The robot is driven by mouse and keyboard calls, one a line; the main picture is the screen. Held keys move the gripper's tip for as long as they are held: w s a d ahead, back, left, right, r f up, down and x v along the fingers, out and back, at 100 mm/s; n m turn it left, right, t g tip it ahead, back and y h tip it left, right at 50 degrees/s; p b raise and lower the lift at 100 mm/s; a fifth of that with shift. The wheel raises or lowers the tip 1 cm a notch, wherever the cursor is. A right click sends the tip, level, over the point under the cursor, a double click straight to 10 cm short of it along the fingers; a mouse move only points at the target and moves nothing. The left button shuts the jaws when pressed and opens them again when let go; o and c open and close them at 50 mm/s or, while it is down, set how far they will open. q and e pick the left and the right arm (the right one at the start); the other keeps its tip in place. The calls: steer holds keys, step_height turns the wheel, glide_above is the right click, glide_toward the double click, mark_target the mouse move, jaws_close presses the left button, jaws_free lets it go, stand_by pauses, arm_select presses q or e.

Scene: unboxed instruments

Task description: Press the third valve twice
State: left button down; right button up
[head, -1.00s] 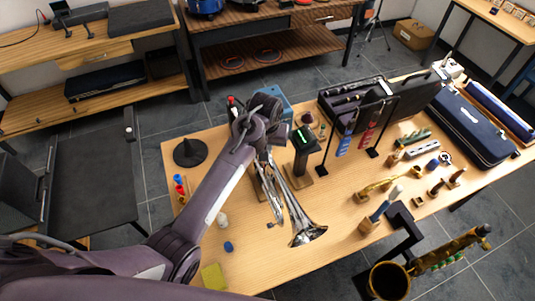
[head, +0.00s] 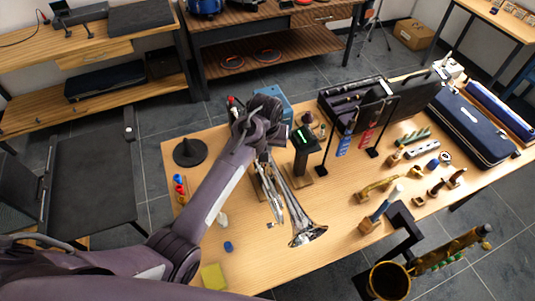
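A silver trumpet (head: 305,233) rests on the wooden table, with its bell toward the front and its body running back under my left arm. My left arm comes in from the lower left, and its gripper (head: 264,145) is over the rear part of the trumpet. The gripper's fingers and the trumpet's valves are largely hidden by the arm links, so I cannot tell which valve is under the gripper or whether they touch. My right gripper does not show.
A black stand with a green-lit display (head: 305,150) stands just right of the gripper. A black round base (head: 190,152) is at the left. Small coloured bottles (head: 179,186) line the left edge.

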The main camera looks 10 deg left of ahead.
arm_select(q)
steer(key=shift+s+b+x, duration=0.25)
steer(key=shift+b+x, duration=0.15)
steer(key=shift+x, duration=0.9)
steer(key=shift+w+p+v, duration=0.25)
steer(key=shift+p+v, duration=0.8)
steer(key=shift+v, duration=0.2)
steer(key=shift+w+v, duration=0.25)
steer(key=shift+v, duration=0.85)
steer(key=shift+w+v, duration=0.2)
steer(key=shift+v, duration=0.95)
steer(key=shift+r, duration=0.1)
